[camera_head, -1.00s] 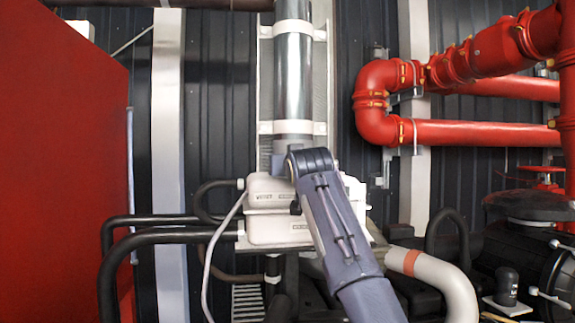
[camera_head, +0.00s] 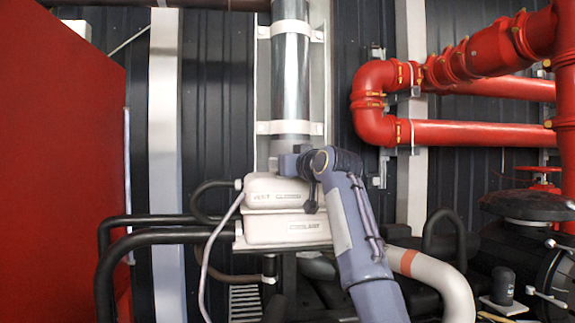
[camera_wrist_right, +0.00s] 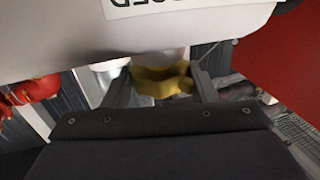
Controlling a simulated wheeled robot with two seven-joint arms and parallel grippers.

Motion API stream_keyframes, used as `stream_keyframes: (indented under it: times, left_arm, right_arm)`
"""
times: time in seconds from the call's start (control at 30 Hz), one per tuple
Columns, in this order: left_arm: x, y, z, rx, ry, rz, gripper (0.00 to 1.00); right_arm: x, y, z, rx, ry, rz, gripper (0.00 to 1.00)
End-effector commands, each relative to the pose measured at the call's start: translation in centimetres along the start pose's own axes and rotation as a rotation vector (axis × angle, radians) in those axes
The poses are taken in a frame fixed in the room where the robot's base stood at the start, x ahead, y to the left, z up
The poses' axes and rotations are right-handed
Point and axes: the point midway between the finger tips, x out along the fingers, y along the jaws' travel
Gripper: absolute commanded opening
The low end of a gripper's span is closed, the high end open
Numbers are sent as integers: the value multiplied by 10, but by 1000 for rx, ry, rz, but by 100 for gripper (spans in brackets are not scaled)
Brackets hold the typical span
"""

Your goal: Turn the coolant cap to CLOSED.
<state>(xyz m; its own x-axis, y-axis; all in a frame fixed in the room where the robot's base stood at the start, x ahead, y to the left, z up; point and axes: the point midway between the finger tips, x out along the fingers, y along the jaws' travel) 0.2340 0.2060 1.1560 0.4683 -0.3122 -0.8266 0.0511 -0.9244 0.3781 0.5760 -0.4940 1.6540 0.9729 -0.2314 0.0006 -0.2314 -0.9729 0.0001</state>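The yellow coolant cap (camera_wrist_right: 162,82) shows in the right wrist view, below a white surface with the end of a black-lettered label. The white coolant tank (camera_head: 285,228) stands in the middle of the head view; the cap is hidden there. My right gripper (camera_wrist_right: 161,76) has one finger on each side of the cap. The cap fills the space between the fingertips, and they appear to touch it. My left gripper is out of view.
A shiny vertical pipe (camera_head: 291,75) rises behind the tank. Red pipes (camera_head: 375,105) run at the upper right. A red panel (camera_head: 65,170) fills the left. Black hoses (camera_head: 150,237) and a white hose (camera_head: 440,280) flank the tank.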

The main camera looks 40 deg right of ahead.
Motion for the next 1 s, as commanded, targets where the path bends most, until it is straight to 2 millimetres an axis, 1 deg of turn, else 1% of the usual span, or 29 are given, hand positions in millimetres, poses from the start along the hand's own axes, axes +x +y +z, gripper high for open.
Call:
stream_keyframes:
  times: [0.03, 0.13, 0.17, 0.47, 0.57, 0.8, 0.9, 1.0]
  left_arm:
    - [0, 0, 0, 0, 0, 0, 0]
    - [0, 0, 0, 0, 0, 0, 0]
    - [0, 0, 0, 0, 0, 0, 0]
    - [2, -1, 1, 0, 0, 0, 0]
    - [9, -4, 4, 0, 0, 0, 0]
    - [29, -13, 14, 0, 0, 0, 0]
    - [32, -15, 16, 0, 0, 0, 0]
    - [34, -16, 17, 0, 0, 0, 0]
  right_arm:
    - [0, 0, 0, 0, 0, 1, 59]
    - [0, 0, 0, 0, 0, 1, 72]
    - [0, 0, 0, 0, 0, 1, 75]
    - [-2, 0, 1, 0, 0, 1, 75]
    - [-13, 0, 2, -1, 2, 2, 75]
    - [-55, 0, 4, -1, 3, 2, 75]
    - [-68, 0, 2, -1, 2, 1, 75]
    - [-75, 0, 1, -1, 1, 0, 75]
